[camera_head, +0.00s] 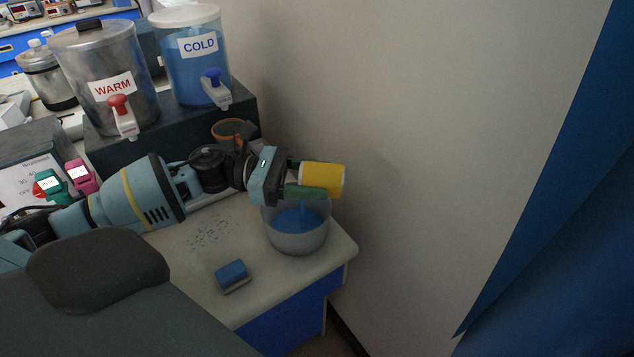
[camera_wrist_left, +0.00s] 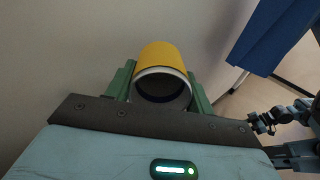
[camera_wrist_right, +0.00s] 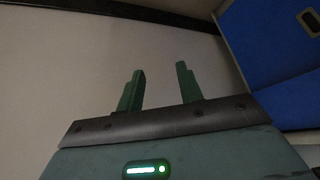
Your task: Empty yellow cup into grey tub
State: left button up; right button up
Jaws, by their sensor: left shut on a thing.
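The yellow cup (camera_head: 322,178) lies on its side in my left gripper (camera_head: 316,190), above the grey tub (camera_head: 296,243). In the left wrist view the yellow cup (camera_wrist_left: 160,57) sits between the green fingers, with its white rim and dark inside facing the camera. The tub stands upright near the table's right corner and holds something blue. A thin blue streak shows between the cup's left end and the tub. My right gripper (camera_wrist_right: 158,90) is open and empty in its wrist view; it is not in the head view.
A blue block (camera_head: 231,273) and scattered blue specks (camera_head: 208,235) lie on the table (camera_head: 185,262). An orange-rimmed container (camera_head: 233,128), a WARM urn (camera_head: 100,70) and a COLD dispenser (camera_head: 192,70) stand behind. A wall rises close to the right of the tub.

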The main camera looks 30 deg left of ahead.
pick_arm(q)
jog(key=shift+s+a+t+h+b, duration=0.15)
jog(key=shift+t+h+b, duration=0.25)
jog(key=shift+h+b, duration=0.85)
jog(key=shift+a+b, duration=0.1)
jog(key=shift+b, duration=0.7)
jog(key=shift+r, duration=0.15)
jog(key=shift+a+r+b, duration=0.1)
jog(key=shift+b, duration=0.2)
